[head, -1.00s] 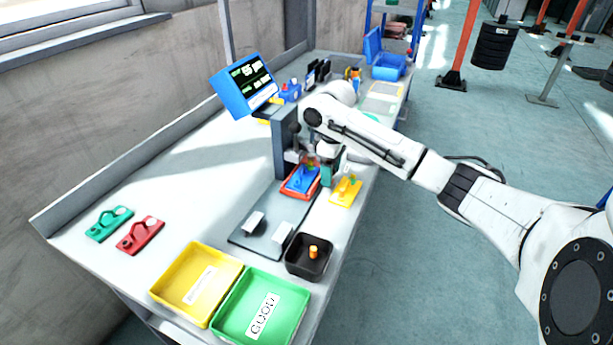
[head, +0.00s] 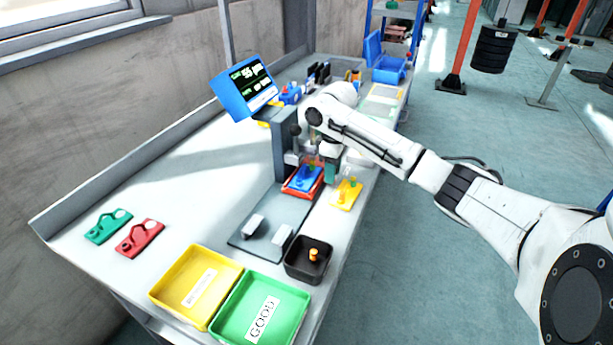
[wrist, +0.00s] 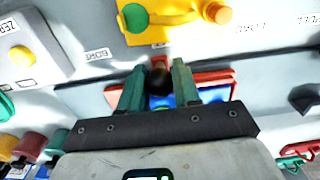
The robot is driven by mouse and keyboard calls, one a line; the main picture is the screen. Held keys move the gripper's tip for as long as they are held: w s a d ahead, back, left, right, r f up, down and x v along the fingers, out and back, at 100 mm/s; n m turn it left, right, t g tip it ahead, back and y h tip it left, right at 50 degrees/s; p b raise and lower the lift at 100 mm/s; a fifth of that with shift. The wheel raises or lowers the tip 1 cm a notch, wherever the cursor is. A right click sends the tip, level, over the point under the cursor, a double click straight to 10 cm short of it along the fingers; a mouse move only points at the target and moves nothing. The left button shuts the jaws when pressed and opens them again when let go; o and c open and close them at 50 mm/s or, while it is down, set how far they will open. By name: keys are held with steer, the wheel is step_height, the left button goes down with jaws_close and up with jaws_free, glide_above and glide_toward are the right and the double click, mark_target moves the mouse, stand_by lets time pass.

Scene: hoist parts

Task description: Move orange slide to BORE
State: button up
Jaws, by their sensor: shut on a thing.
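My gripper (wrist: 160,72) points down at the bench; its green fingers are closed around a dark, rounded knob (wrist: 158,82). A small orange-red piece (wrist: 158,62) shows just beyond the fingertips, seemingly part of the held orange slide; most of it is hidden. A small white label (wrist: 97,54), upside down, lies left of the fingertips; it may read BORE, but is too small to be sure. In the head view my gripper (head: 332,165) is at the bench beside the grey stand, between the blue part (head: 305,178) and the yellow part (head: 346,194).
The blue part sits in a red tray (head: 290,192). A black bin (head: 297,268) holds an orange peg (head: 314,254). Yellow (head: 165,290) and green (head: 225,318) trays stand at the front. A blue monitor (head: 245,85) stands behind. Green and red parts lie left; the left bench is mostly clear.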

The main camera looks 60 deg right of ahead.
steer(key=d+b, duration=0.1)
steer(key=d, duration=0.1)
steer(key=d+b, duration=0.1)
steer(key=d, duration=0.2)
steer(key=d+b, duration=0.1)
steer(key=d, duration=0.2)
steer(key=shift+w+f, duration=0.1)
steer(key=shift+w, duration=0.2)
steer(key=shift+d, duration=0.25)
steer(key=o, duration=0.8)
steer(key=shift+c, duration=0.2)
step_height(320, 180, up, 9)
steer(key=p, duration=0.8)
